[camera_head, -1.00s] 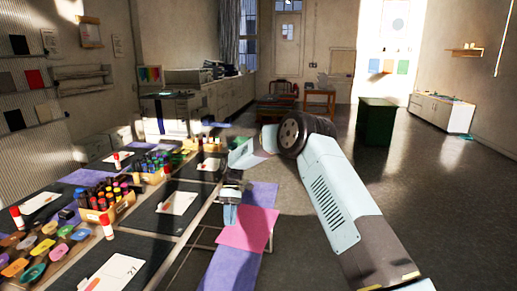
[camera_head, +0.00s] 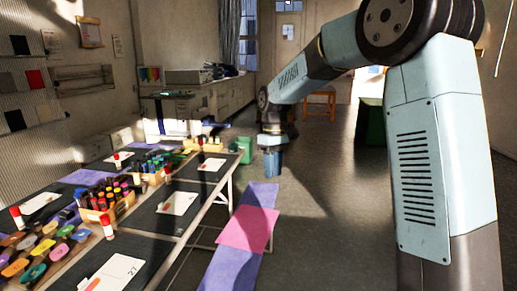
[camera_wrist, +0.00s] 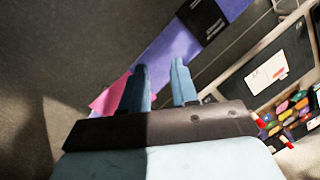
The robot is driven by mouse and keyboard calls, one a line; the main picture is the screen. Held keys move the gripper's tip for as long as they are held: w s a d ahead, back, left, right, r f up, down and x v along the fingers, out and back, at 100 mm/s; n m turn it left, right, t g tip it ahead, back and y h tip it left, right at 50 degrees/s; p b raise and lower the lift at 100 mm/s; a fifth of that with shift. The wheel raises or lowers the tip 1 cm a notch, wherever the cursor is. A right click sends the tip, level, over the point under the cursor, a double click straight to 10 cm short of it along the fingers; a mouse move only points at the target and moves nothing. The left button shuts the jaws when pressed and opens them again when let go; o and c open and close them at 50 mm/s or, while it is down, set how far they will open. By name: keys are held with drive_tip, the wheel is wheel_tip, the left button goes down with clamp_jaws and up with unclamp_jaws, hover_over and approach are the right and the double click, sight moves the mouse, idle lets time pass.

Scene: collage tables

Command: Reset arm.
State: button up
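My gripper (camera_head: 272,163) hangs at the end of my bent arm, fingers pointing down, in the middle of the head view. It is right of the collage table (camera_head: 222,196) and appears beyond the purple bench (camera_head: 262,194). In the wrist view its two blue fingers (camera_wrist: 160,78) stand apart with nothing between them, so it is open and empty. The purple bench also shows behind the fingers in the wrist view (camera_wrist: 168,48). A pink sheet (camera_head: 249,229) lies across the bench.
The collage table carries marker boxes (camera_head: 105,207), glue sticks (camera_head: 107,226), white cards (camera_head: 178,203) and paint pots. A green bin (camera_head: 243,150) stands past its far end. A wooden stool (camera_head: 320,103) stands farther back. The floor right of the bench is open.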

drive_tip(key=s+d+r+m+t, duration=0.2)
drive_tip(key=s+d+r, duration=0.5)
drive_tip(key=s, duration=0.1)
drive_tip(key=s+d+m+t, duration=0.2)
drive_tip(key=s+d, duration=0.4)
drive_tip(key=s, duration=0.5)
drive_tip(key=s+d+m+t, duration=0.3)
drive_tip(key=s+d, duration=0.3)
drive_tip(key=s, duration=0.5)
drive_tip(key=shift+s+r+m+t, duration=0.2)
drive_tip(key=shift+r+m+t, duration=0.15)
drive_tip(key=shift+m, duration=0.55)
